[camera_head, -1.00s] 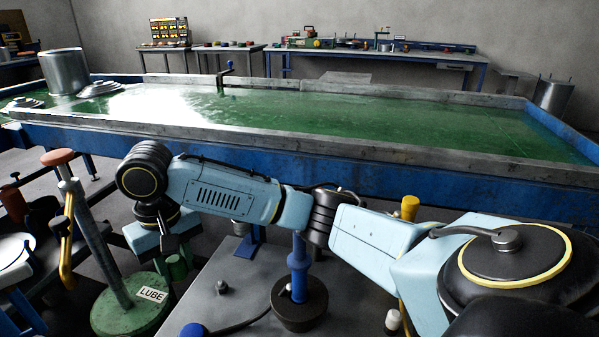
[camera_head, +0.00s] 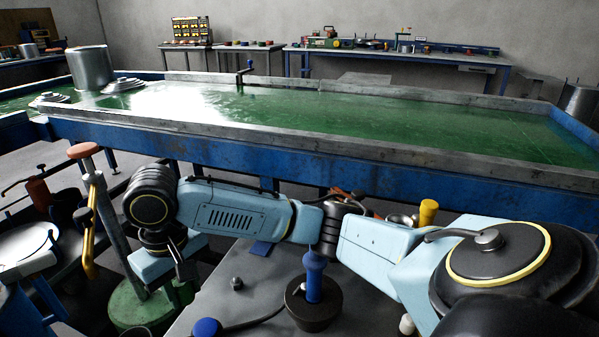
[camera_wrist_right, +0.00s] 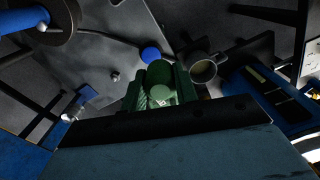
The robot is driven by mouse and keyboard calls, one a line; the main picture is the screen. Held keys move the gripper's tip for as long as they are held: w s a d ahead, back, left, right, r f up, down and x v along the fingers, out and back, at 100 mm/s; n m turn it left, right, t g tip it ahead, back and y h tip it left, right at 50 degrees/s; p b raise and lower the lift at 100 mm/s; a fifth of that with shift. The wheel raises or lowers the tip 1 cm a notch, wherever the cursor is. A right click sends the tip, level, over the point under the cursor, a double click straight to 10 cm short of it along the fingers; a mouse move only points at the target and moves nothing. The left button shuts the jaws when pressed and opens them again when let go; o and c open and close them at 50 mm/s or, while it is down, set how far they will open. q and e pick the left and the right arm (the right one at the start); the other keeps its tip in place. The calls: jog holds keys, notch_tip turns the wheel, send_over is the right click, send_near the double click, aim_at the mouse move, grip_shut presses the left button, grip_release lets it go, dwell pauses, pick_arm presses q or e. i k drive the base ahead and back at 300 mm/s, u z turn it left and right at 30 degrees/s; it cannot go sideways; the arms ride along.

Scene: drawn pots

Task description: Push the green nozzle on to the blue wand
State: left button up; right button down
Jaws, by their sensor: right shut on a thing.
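The blue wand (camera_head: 314,276) stands upright in a dark round base (camera_head: 313,310) on the grey bench top. In the right wrist view the wand (camera_wrist_right: 22,20) is cut off at the top left corner. My right gripper (camera_head: 178,275) is at the left end of its arm, left of the wand and well apart from it. It is shut on the green nozzle (camera_wrist_right: 158,74), which shows between its fingers in the wrist view. In the head view the nozzle is hard to make out against the green stand behind. My left gripper is out of view.
A blue knob (camera_head: 207,327) with a dark cable lies on the grey bench top (camera_head: 250,290). A green round stand (camera_head: 128,312) with an orange-topped post is at the left. The long blue-framed tank (camera_head: 300,175) spans behind my arm.

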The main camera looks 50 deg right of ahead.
aim_at(314, 264)
jog(key=u, duration=1.3)
jog(key=k, duration=1.6)
jog(key=z, duration=0.85)
jog(key=i, duration=0.5)
